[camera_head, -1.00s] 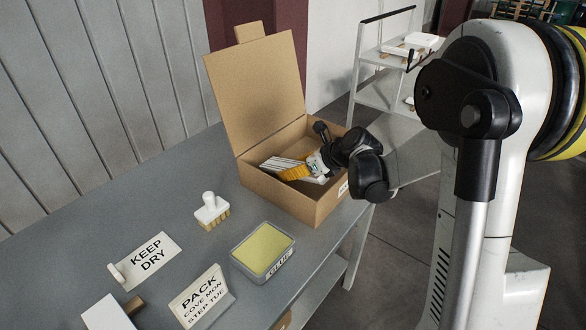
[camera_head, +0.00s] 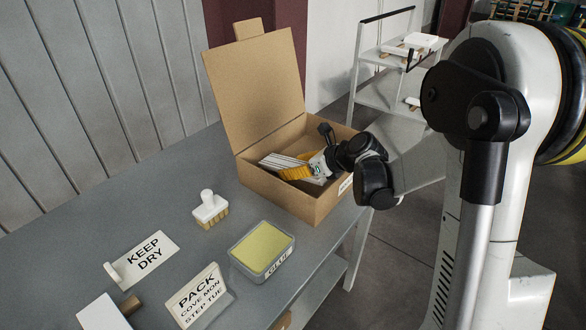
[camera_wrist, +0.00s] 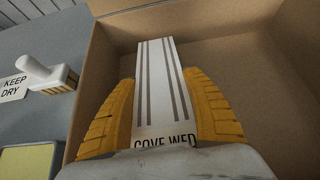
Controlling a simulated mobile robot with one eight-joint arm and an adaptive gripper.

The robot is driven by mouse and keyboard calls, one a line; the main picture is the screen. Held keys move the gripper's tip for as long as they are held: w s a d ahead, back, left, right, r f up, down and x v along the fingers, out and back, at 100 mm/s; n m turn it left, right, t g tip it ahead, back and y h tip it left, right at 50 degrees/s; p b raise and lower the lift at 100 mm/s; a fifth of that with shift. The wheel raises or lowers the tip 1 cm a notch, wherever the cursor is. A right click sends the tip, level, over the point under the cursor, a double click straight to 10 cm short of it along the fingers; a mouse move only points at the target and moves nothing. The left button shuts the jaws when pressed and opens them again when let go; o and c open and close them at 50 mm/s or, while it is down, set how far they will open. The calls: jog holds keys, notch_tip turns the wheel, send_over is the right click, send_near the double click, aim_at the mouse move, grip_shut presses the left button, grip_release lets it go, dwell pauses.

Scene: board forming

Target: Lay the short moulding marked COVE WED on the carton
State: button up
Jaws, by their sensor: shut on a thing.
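The short white moulding (camera_wrist: 160,75) with grey lines along it is between the yellow fingers of my gripper (camera_wrist: 160,115) in the wrist view. Its near end reads COVE WED, partly cut off by the gripper body. In the head view my gripper (camera_head: 308,172) is shut on the moulding (camera_head: 276,160) inside the open carton (camera_head: 273,192). The carton's lid stands up at the back. The wrist view shows the carton's walls (camera_wrist: 270,65) around the moulding. I cannot tell whether the moulding touches the carton floor.
On the grey table (camera_head: 165,185) left of the carton are a brush (camera_head: 210,208), a glue tub (camera_head: 262,248), a KEEP DRY sign (camera_head: 145,258) and a PACK card (camera_head: 200,296). A white shelf cart (camera_head: 385,75) stands behind, beyond the table.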

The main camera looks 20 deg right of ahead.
jog(key=o, duration=1.8)
jog(key=shift+s, duration=0.1)
jog(key=v, duration=1.2)
jog(key=shift+d+f, duration=0.1)
jog(key=shift+f, duration=0.05)
jog(key=shift+s, duration=0.1)
